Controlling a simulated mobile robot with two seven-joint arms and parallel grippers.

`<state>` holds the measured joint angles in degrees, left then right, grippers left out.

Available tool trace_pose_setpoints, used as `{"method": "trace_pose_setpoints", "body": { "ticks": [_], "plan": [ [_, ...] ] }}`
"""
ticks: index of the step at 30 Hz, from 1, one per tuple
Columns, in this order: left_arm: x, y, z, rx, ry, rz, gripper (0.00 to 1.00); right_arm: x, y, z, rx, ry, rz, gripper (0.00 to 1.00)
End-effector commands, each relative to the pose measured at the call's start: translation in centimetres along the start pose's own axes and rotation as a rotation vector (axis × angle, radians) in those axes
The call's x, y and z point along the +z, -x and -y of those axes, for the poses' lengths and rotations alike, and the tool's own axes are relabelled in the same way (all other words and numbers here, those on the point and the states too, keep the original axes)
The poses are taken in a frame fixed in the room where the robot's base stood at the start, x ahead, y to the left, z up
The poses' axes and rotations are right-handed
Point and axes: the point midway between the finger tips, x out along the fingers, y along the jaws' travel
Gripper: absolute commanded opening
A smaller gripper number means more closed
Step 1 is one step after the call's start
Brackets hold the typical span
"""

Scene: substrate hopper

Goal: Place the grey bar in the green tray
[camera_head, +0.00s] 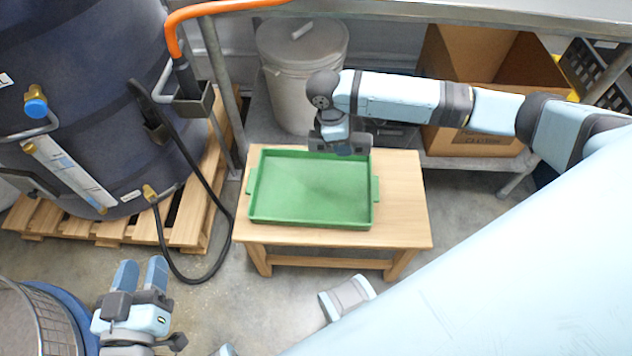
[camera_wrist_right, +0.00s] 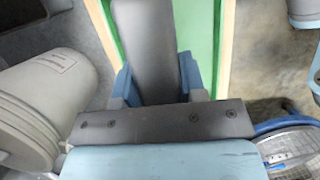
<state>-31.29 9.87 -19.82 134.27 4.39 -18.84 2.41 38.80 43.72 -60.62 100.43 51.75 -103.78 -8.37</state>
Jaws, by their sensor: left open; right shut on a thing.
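The green tray (camera_head: 312,222) lies on a small wooden table; its inside looks empty in the head view. My right gripper (camera_head: 340,150) is above the tray's far edge. In the right wrist view, my right gripper (camera_wrist_right: 160,82) is shut on the grey bar (camera_wrist_right: 145,40), which extends out beyond the fingers. Part of the green tray (camera_wrist_right: 195,35) shows behind the bar there. Whether the bar touches the tray I cannot tell, and I cannot make it out clearly in the head view. My left gripper (camera_head: 141,275) is open and empty at the lower left, away from the table.
The wooden table (camera_head: 400,215) has bare top around the tray. A grey lidded bin (camera_head: 300,85) and a cardboard box (camera_head: 480,60) stand behind it. A large dark tank (camera_head: 90,90) with a black hose (camera_head: 215,200) stands on a pallet at left.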

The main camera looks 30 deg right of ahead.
Motion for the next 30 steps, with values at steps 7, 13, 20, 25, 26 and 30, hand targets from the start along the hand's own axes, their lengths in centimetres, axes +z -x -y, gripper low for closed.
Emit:
{"method": "trace_pose_setpoints", "body": {
  "ticks": [7,13,20,25,26,30],
  "plan": [
    [-3.0,-0.6,-1.5,0.062,0.015,-0.169,0.43,-1.4,-5.3,0.0,0.003,0.014,0.002,0.11],
    [-4.9,-0.3,-2.8,0.121,0.042,-0.294,0.43,-3.1,-10.6,0.0,0.003,0.013,0.002,0.11],
    [-2.7,-0.9,-2.6,0.13,0.045,-0.212,0.43,-4.3,-14.6,0.0,0.004,0.013,0.0,0.11],
    [-1.9,-1.1,-2.5,0.132,0.046,-0.181,0.43,-4.7,-15.8,0.0,0.004,0.013,0.0,0.11],
    [-1.6,-1.1,-2.5,0.133,0.046,-0.173,0.43,-4.8,-16.2,0.0,0.004,0.013,0.0,0.11],
    [-0.1,-1.4,-2.3,0.138,0.042,-0.125,0.43,-5.5,-18.4,0.0,0.004,0.013,0.001,0.11]
  ]
}}
